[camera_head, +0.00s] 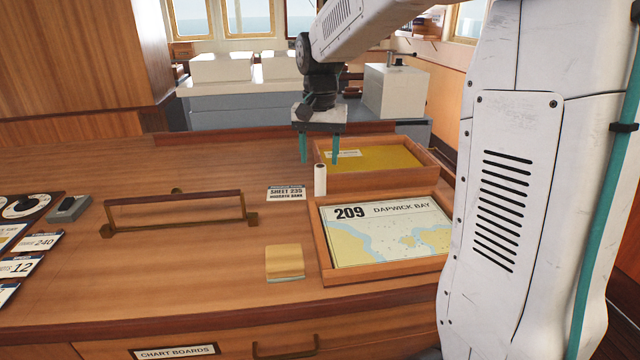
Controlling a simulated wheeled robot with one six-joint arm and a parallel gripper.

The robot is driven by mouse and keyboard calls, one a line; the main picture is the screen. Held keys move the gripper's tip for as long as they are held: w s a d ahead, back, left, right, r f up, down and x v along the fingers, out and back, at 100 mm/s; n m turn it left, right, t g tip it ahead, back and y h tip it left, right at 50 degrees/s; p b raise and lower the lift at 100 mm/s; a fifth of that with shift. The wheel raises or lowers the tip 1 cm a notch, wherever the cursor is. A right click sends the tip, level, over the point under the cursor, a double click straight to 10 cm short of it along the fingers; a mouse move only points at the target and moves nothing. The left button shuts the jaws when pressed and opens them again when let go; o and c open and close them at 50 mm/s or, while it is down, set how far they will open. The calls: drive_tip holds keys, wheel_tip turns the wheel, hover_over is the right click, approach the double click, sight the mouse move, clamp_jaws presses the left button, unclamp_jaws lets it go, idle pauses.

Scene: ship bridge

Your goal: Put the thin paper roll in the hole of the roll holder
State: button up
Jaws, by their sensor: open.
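A thin white paper roll (320,180) stands upright on the wooden desk, at the gap between two wooden trays. My gripper (319,160) points down with its two teal fingers spread open. I cannot make out a roll holder with a hole for certain. A low rack with a dark wooden bar and brass feet (178,203) stands at the left-middle of the desk.
The front tray (325,268) holds chart 209, Dapwick Bay. The back tray (400,180) has a yellow bottom. A "Sheet 235" card (286,193) lies left of the roll. A tan block (284,262) sits in front. The desk between rack and trays is mostly clear.

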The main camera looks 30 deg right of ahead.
drive_tip(key=m, duration=0.1)
hover_over(320, 180)
drive_tip(key=w, duration=0.1)
drive_tip(key=f, duration=0.3)
drive_tip(key=shift+w+d, duration=0.15)
drive_tip(key=shift+d, duration=0.1)
drive_tip(key=shift+w+d+f, duration=0.1)
drive_tip(key=shift+w+f, duration=0.05)
drive_tip(key=shift+f, duration=0.15)
wheel_tip(320, 180, down, 8)
drive_tip(key=shift+d+r, duration=0.1)
drive_tip(key=shift+r, duration=0.15)
clamp_jaws()
drive_tip(key=shift+r, duration=0.1)
